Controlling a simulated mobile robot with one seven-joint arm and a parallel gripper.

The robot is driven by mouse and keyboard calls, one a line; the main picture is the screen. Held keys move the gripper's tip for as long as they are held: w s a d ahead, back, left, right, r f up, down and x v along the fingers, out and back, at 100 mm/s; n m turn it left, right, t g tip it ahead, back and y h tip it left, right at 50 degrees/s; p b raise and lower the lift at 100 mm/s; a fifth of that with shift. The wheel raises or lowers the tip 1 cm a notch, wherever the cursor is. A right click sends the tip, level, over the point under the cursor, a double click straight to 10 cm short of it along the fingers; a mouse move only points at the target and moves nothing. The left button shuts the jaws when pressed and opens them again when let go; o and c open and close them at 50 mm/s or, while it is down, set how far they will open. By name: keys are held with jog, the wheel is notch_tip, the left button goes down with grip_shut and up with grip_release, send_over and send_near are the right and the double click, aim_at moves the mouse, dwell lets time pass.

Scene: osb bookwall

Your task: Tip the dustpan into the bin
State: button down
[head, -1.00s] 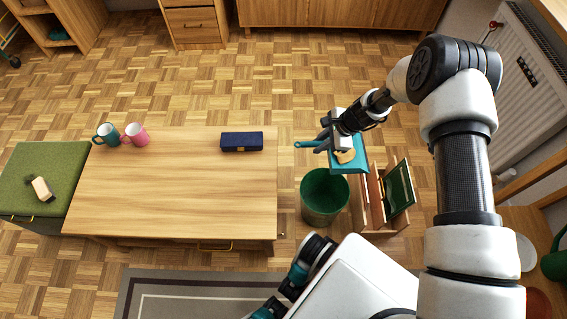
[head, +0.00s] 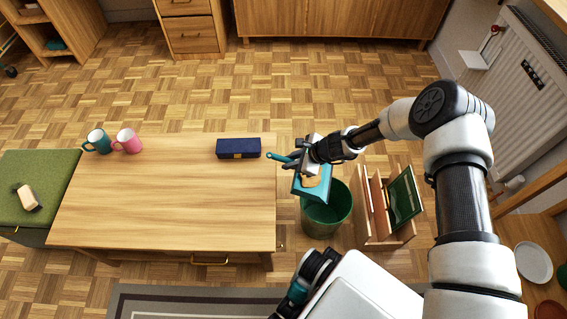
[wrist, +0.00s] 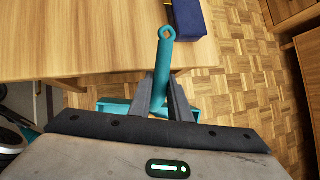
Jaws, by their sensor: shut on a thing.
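The teal dustpan (head: 322,192) is in my gripper (head: 294,164), over the back left part of the green bin (head: 340,216) in the head view. The pan looks tilted, its front edge lower toward the bin. A tan-orange piece (head: 312,182) shows on the pan; its exact shape is partly hidden. In the wrist view my gripper (wrist: 164,88) is shut on the dustpan's handle (wrist: 165,52), whose looped end points away. The bin's inside is partly hidden by the pan.
A wooden table (head: 170,195) stands left of the bin, with a navy case (head: 238,148), a teal mug (head: 98,141) and a pink mug (head: 128,141). A wooden rack (head: 385,205) stands close right of the bin. Open parquet lies behind.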

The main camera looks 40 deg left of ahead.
jog(key=w+d+y, duration=0.1)
jog(key=d+r+g+y+b, duration=0.1)
jog(key=d, duration=0.1)
jog(key=w+d+r+y, duration=0.1)
jog(key=d, duration=0.1)
jog(key=shift+w+m+g+y+b, duration=0.3)
jog(key=shift+b, duration=0.1)
jog(key=shift+w+d+y+b, duration=0.2)
jog(key=shift+d+y+b, duration=0.15)
jog(key=shift+b, duration=0.1)
jog(key=shift+w+d+r+g+y+b, duration=0.25)
jog(key=shift+w+d+y, duration=0.1)
jog(key=shift+d, duration=0.25)
jog(key=shift+w+d+r+g+y+b, duration=0.15)
jog(key=shift+w+d+r+y+b, duration=0.15)
jog(key=shift+d, duration=0.3)
jog(key=shift+w+d+r+g+y+b, duration=0.15)
jog(key=shift+w+d+r+g+y, duration=0.1)
jog(key=shift+d+y, duration=0.25)
